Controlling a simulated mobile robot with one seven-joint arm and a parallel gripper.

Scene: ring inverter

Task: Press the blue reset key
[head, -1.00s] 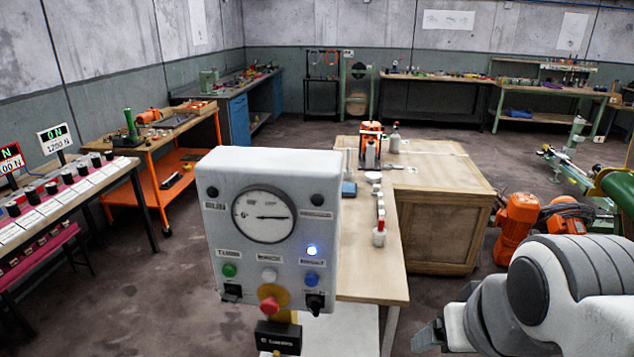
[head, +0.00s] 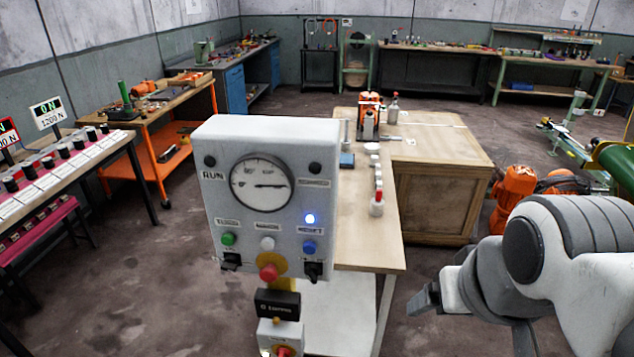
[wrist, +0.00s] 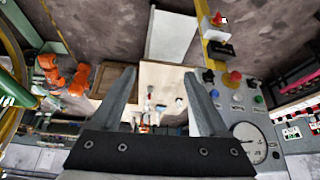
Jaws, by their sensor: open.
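The grey-white control box (head: 262,205) stands left of centre in the head view, with a round gauge (head: 261,184) on its face. The box (wrist: 240,115) shows there turned, beyond the right finger. The blue key (wrist: 214,93) appears beside that finger.
Beside the blue key are a white button (head: 267,243), a green button (head: 228,239) and black switches. A red mushroom button (head: 268,271) on yellow sits below. A wooden bench (head: 365,250) with small items stands behind the box.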

